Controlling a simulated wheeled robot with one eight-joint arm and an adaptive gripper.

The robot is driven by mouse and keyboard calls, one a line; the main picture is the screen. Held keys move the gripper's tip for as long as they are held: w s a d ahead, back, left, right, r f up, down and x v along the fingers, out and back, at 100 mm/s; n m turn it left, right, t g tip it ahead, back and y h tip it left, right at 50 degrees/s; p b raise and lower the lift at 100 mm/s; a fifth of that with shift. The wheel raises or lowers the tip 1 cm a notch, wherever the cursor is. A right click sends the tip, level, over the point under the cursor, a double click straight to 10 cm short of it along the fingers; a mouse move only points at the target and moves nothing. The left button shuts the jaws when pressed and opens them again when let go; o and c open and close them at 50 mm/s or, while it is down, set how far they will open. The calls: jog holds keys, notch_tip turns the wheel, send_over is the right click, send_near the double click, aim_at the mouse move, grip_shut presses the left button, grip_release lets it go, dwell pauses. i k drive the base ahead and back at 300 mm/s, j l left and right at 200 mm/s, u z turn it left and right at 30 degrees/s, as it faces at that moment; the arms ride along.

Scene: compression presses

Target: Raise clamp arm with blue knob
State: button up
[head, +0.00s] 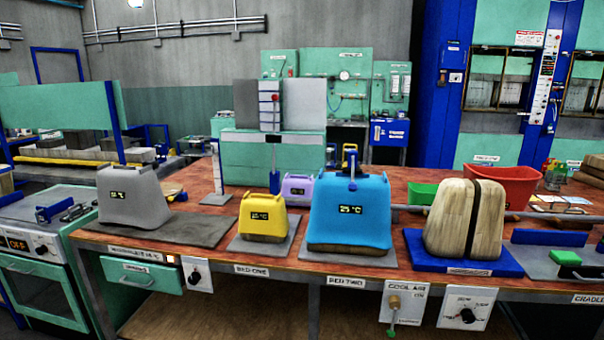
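Several blue parts show in the head view, and I cannot tell for sure which is the clamp arm's blue knob. A small blue upright piece (275,182) stands on the bench behind the yellow block (263,216). A blue upright handle (352,166) with a blue foot shows at the top of the blue block (350,212). A thin light post (216,172) with a small blue part near its top stands on a grey plate at the left. No clamp arm can be made out clearly at this size. My gripper is not in view.
A grey block (132,195) stands on a dark mat at the left of the wooden bench (190,228). A wooden block (466,218) on a blue mat and a red bin (502,184) stand at the right. Knob panels line the front edge.

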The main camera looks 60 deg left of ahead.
aim_at(352, 186)
jog(key=u, duration=1.85)
